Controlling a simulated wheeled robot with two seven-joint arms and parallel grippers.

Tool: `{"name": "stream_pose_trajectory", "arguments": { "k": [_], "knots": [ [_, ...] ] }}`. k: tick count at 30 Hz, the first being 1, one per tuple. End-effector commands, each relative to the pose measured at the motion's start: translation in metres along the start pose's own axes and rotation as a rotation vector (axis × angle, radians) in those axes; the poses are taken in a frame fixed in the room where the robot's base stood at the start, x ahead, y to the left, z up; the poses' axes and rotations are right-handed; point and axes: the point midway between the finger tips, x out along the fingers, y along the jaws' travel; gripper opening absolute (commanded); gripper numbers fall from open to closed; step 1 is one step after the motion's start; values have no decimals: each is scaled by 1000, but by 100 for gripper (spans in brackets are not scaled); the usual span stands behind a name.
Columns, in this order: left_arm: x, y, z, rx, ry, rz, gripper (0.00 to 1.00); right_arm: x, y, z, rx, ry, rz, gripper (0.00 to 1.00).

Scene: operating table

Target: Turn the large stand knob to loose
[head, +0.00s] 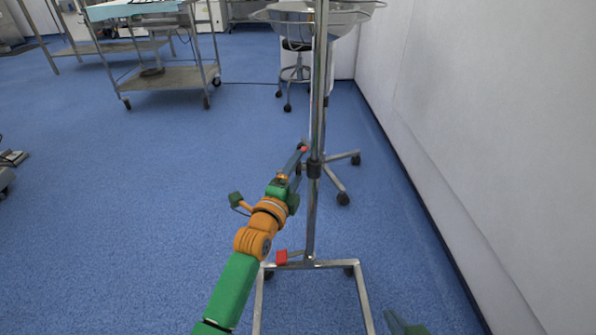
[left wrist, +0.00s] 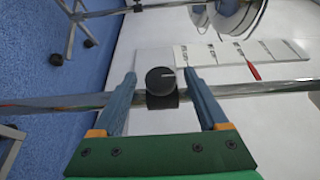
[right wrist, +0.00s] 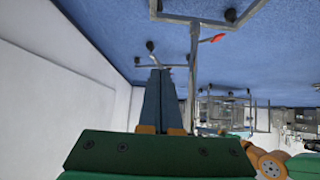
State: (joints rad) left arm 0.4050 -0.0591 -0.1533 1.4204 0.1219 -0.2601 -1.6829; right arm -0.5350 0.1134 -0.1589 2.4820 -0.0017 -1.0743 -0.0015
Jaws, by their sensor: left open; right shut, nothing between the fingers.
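The large stand knob (left wrist: 161,80) is round and black with a pale line on its face. It sits on a dark collar around the stand's metal pole (left wrist: 250,88); the collar (head: 314,168) also shows in the head view. My left gripper (left wrist: 160,75) is open, with one finger on either side of the knob; gaps show between knob and fingers. In the head view, my left gripper (head: 301,150) reaches the pole just above the collar. My right gripper (right wrist: 160,72) is shut and empty; its tip (head: 398,322) shows at the head view's bottom right.
A white panel with dark marks (left wrist: 240,52) and a red pointer (left wrist: 253,70) lies behind the pole; its lettering is unreadable. The stand's base (head: 312,264) carries a red piece (head: 281,257). A white wall (head: 500,130) bounds the right.

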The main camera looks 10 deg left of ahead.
Motion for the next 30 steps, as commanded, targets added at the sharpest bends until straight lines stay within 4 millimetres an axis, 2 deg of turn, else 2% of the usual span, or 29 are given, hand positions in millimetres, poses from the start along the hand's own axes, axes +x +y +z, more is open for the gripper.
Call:
{"name": "stream_pose_trajectory", "arguments": {
  "k": [3,9,18,19,20,27,30],
  "knots": [
    [6,1,0,0,0,0,76,2,-2,-23,-5,119,-4,0],
    [12,0,-1,-1,1,0,76,-1,-5,-49,-9,247,-9,0],
    [13,0,-1,-1,1,0,76,-2,-5,-54,-10,271,-10,0],
    [13,0,-1,-1,1,0,74,-2,-5,-54,-10,271,-10,0],
    [13,0,-1,-1,1,0,65,-2,-5,-54,-10,270,-10,0],
    [13,0,0,-1,1,0,1,-2,-5,-54,-10,269,-10,0],
    [13,0,0,-1,1,1,0,-2,-5,-54,-10,268,-10,0]
  ]
}}
